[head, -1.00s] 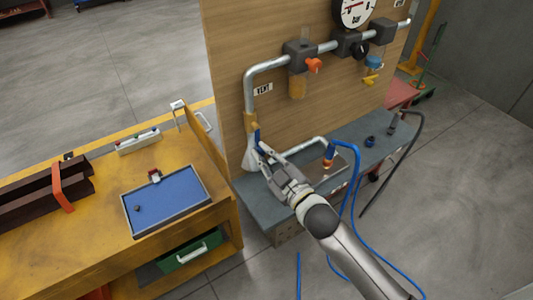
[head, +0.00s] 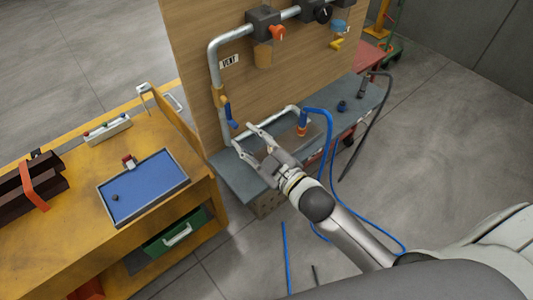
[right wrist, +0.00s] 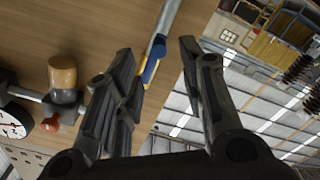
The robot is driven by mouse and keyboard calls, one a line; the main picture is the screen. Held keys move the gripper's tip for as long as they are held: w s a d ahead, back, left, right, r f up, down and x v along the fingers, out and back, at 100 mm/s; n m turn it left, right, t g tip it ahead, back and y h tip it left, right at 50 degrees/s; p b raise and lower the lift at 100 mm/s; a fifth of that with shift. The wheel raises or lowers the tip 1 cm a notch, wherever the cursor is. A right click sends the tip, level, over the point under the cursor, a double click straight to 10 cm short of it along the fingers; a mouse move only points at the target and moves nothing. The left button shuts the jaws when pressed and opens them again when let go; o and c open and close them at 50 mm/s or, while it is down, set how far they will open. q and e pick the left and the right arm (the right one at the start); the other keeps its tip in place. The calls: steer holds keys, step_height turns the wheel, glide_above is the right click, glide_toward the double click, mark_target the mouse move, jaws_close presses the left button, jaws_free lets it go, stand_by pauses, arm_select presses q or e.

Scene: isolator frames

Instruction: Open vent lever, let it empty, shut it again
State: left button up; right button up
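The vent lever (head: 230,115) is a blue handle on a brass valve (head: 219,97), low on the vertical grey pipe below the VENT label (head: 229,61). It hangs nearly in line with the pipe, slightly tilted. My right gripper (head: 243,136) is open, with its fingertips just right of and below the lever, apparently apart from it. In the right wrist view the lever (right wrist: 152,62) shows between the two spread fingers, closer to the left one. Nothing is held. The gauge (right wrist: 14,126) shows partly in the right wrist view. My left gripper is not in view.
A grey shelf (head: 228,176) juts out under the wooden panel (head: 192,60). A blue hose (head: 328,150) hangs beside my right arm. An orange-red knob (head: 277,33) is above. The yellow bench (head: 85,200) with a blue tray (head: 145,187) stands left.

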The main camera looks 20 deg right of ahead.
steer(key=v, duration=0.6)
steer(key=shift+s+d, duration=0.2)
steer(key=shift+s, duration=0.15)
steer(key=shift+f, duration=0.1)
